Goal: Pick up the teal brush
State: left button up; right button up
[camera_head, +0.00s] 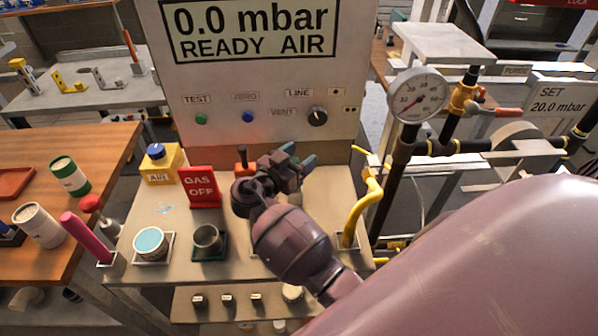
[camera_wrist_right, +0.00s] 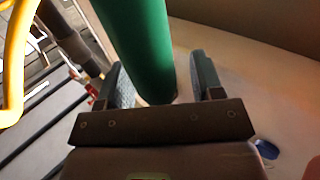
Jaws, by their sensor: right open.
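My right gripper (camera_head: 297,155) is over the back right part of the bench, in front of the grey panel. In the right wrist view its two fingers (camera_wrist_right: 163,88) are open, one on each side of a teal-green cylinder (camera_wrist_right: 142,45). This looks like the handle of the teal brush; its bristles do not show. The cylinder runs up out of the top of that view, and a gap shows on its right side. In the head view I cannot make out the brush apart from the gripper. My left gripper is not in view.
A yellow bent pipe (camera_head: 362,207) stands just right of the gripper. A red GAS OFF sign (camera_head: 201,187), a metal cup (camera_head: 208,240), a teal-topped tub (camera_head: 150,243) and a magenta cylinder (camera_head: 84,236) stand to the left. The grey panel (camera_head: 255,75) rises behind.

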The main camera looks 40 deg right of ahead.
jog(key=shift+d, duration=0.15)
jog(key=shift+c, duration=1.2)
jog(key=c, duration=0.8)
jog(key=shift+w+r, duration=0.1)
